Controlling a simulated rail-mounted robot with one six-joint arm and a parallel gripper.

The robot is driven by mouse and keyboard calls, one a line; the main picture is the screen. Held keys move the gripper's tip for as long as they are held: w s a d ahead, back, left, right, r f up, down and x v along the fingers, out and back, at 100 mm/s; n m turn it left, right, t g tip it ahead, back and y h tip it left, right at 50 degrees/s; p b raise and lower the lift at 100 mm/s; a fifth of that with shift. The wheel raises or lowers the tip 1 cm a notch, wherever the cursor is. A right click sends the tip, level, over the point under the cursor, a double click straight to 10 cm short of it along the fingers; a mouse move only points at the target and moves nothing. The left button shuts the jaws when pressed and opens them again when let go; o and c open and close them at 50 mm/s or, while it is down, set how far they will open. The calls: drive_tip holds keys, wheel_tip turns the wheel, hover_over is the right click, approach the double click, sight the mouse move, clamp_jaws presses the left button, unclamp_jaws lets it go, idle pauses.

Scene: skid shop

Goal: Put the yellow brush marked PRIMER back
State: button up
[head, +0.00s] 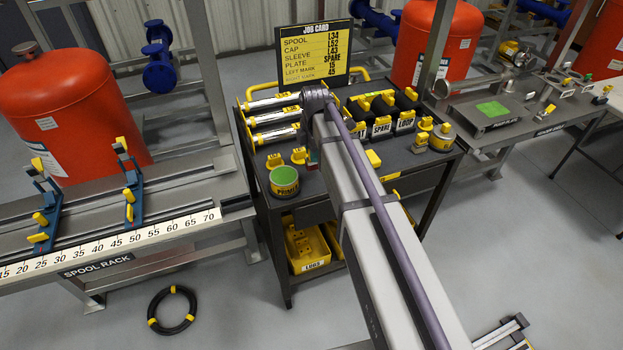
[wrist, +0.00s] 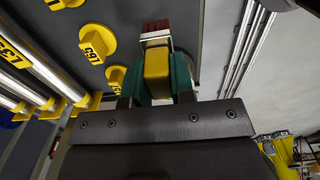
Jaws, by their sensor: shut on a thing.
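In the wrist view my gripper (wrist: 157,78) is shut on a yellow brush (wrist: 157,64), with a green pad on each side of its handle. The brush's reddish end (wrist: 156,27) points away from the wrist, over the dark cart top. No mark on the brush can be read. In the head view a yellow tin with a green top (head: 285,180), labelled PRIMER, stands at the front left of the cart (head: 318,210). My arm hides most of the gripper and brush there, just right of and behind the tin.
Yellow caps (wrist: 97,42), one marked L65, stand left of the brush. Labelled tubes (head: 273,119) lie along the cart's left side. Black bins (head: 382,128) and another tin (head: 441,138) are at the right. A job card (head: 308,55) stands behind. A yellow tray (head: 307,248) is below.

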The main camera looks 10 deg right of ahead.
sight(314, 166)
wheel_tip(314, 166, down, 6)
drive_tip(key=b, duration=0.4)
drive_tip(key=shift+r, duration=0.4)
drive_tip(key=shift+f, duration=0.3)
drive_tip(key=o, duration=0.8)
drive_tip(key=shift+r, duration=0.1)
wheel_tip(314, 166, up, 13)
drive_tip(key=p, duration=1.2)
drive_tip(key=shift+p, duration=0.4)
drive_tip(key=shift+f, duration=0.25)
